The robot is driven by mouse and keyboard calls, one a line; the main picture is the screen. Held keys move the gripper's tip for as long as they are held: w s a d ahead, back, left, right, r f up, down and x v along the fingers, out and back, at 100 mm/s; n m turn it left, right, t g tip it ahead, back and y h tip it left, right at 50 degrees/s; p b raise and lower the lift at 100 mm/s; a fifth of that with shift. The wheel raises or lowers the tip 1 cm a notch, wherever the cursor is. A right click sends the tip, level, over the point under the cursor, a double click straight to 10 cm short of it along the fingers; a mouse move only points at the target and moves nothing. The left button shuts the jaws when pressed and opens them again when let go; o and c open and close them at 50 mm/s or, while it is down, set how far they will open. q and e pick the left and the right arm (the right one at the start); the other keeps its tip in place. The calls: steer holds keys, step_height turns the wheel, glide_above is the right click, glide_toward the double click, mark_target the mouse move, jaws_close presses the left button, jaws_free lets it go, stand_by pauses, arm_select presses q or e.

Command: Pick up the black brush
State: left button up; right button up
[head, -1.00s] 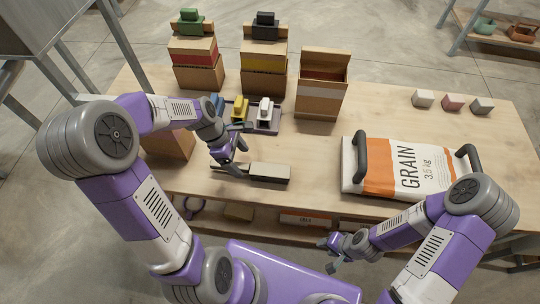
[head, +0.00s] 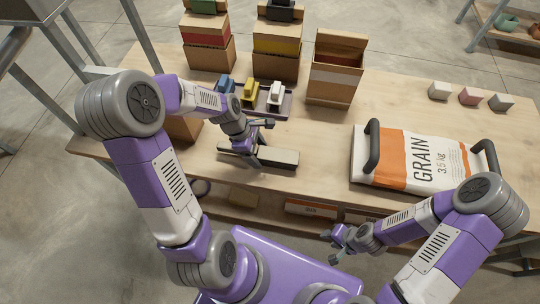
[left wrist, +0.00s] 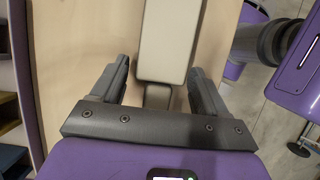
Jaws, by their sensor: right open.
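The brush (head: 284,157) lies flat on the table near its front edge, with a pale beige block, dark sides and a dark handle toward the left. My left gripper (head: 258,143) is over it, partly hiding it where handle and block meet. In the left wrist view, the beige block (left wrist: 168,40) points away and its narrow neck (left wrist: 157,97) lies between the spread fingers of my left gripper (left wrist: 158,68), with gaps on both sides. I cannot tell the remaining height. My right gripper (head: 337,245) is open and empty, in front of the table.
A grain bag (head: 405,160) with dark handles lies to the right. Behind the brush stand a tray (head: 287,108) with blue, yellow and white items and several cardboard boxes (head: 336,70). A black item (head: 280,12) sits on the yellow-banded box. Table between brush and bag is clear.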

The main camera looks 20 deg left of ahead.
mark_target(257, 151)
arm_select(q)
steer(key=c, duration=1.1)
step_height(257, 151, up, 10)
steer(key=p, duration=0.3)
